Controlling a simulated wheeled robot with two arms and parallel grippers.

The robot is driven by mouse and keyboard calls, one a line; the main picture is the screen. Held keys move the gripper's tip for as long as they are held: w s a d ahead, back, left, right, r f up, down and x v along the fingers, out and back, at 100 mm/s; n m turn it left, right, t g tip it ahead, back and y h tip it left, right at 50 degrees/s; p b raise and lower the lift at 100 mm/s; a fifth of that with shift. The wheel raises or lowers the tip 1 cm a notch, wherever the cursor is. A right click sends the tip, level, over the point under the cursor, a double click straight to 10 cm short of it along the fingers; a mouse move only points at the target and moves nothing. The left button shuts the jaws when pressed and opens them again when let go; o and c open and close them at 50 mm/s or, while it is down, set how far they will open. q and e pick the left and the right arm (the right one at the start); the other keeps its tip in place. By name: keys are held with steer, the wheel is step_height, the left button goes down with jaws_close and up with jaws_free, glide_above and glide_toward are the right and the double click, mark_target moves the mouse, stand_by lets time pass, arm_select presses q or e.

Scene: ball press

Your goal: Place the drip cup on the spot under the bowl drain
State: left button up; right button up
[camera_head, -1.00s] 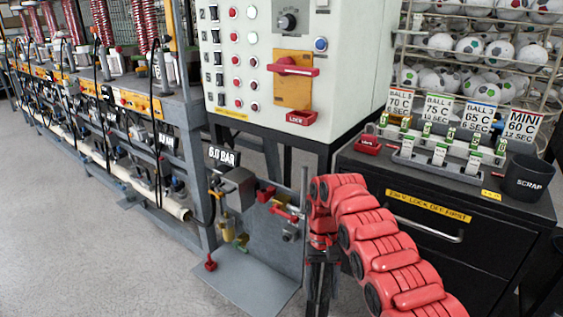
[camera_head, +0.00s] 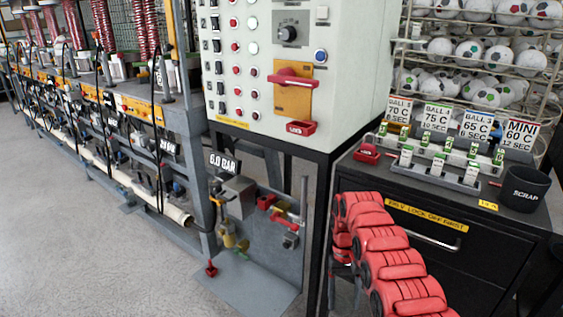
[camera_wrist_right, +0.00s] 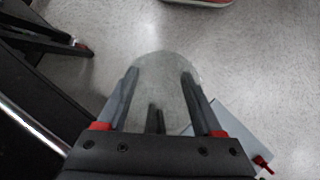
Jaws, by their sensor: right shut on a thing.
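A clear, see-through cup (camera_wrist_right: 165,80) is between the fingers of my right gripper (camera_wrist_right: 160,73) in the right wrist view, and the gripper is shut on it. In the head view my right gripper (camera_head: 345,282) is low, right of the stand, and mostly hidden behind my red arm; the cup cannot be made out there. The air unit under the 6.0 BAR sign has a brass-coloured bowl (camera_head: 229,236) above a grey base plate (camera_head: 250,291). The plate's corner also shows in the right wrist view (camera_wrist_right: 238,123), right of the cup. My left gripper is not in view.
A black cabinet post (camera_head: 318,230) stands between the plate and my right arm. A red fitting (camera_head: 211,269) sits at the plate's left edge. A black drawer cabinet (camera_head: 480,258) is on the right. The floor (camera_head: 110,260) left of the plate is clear.

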steer(key=s+r+p, duration=0.2)
steer(key=r+p, duration=0.8)
steer(key=r, duration=0.2)
steer(key=s+r+p, duration=0.2)
steer(key=r+p, duration=0.9)
steer(key=r, duration=0.1)
steer(key=shift+s+d, duration=0.2)
steer(key=shift+s, duration=0.2)
steer(key=shift+w+f, duration=0.1)
steer(key=shift+w, duration=0.05)
